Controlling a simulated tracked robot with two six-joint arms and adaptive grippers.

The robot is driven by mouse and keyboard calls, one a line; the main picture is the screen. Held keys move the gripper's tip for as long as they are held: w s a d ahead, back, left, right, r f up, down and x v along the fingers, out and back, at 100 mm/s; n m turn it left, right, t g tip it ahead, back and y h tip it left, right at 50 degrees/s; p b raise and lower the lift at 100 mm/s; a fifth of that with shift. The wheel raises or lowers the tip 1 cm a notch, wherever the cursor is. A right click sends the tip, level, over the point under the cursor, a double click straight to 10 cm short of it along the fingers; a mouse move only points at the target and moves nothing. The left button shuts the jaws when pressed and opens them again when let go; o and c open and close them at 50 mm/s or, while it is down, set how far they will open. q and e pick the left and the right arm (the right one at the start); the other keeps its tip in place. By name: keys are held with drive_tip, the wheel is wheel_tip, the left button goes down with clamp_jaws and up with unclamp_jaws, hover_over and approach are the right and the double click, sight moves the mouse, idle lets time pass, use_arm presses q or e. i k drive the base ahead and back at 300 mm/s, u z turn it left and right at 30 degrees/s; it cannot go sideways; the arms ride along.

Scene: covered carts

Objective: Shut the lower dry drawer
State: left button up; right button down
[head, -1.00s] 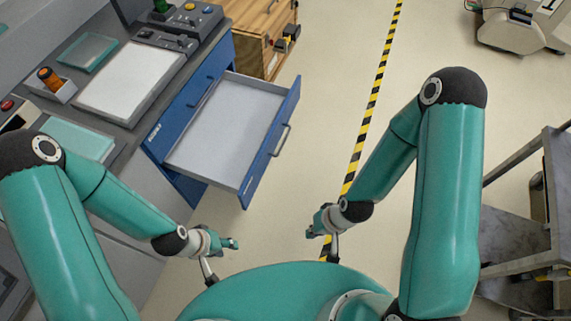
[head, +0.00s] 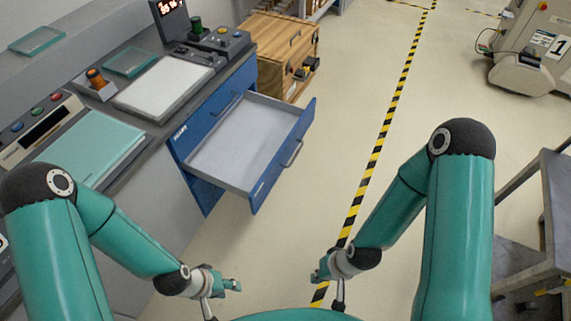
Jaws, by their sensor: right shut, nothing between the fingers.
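The blue drawer (head: 275,165) with a grey inside stands pulled far out of the blue cabinet under the counter, left of centre. It looks empty. Its bar handle (head: 292,153) is on the front panel, facing right. Another blue drawer front with a handle (head: 223,103) sits closed just above it. My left gripper (head: 238,285) is below and in front of the open drawer, apart from it; its finger opening is too small to judge. My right gripper (head: 317,276) is shut and empty, over the floor to the right of the left one, also clear of the drawer.
The counter (head: 150,107) holds a white panel, an orange bottle in a holder and a control box. A wooden crate (head: 275,50) stands behind the drawer. Striped tape (head: 377,145) crosses the open floor. A grey metal cart (head: 535,220) is at right, a beige machine (head: 530,50) at far right.

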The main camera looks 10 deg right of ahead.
sight(244, 155)
drive_tip(key=u, duration=0.1)
drive_tip(key=i, duration=0.9)
drive_tip(key=z, duration=0.1)
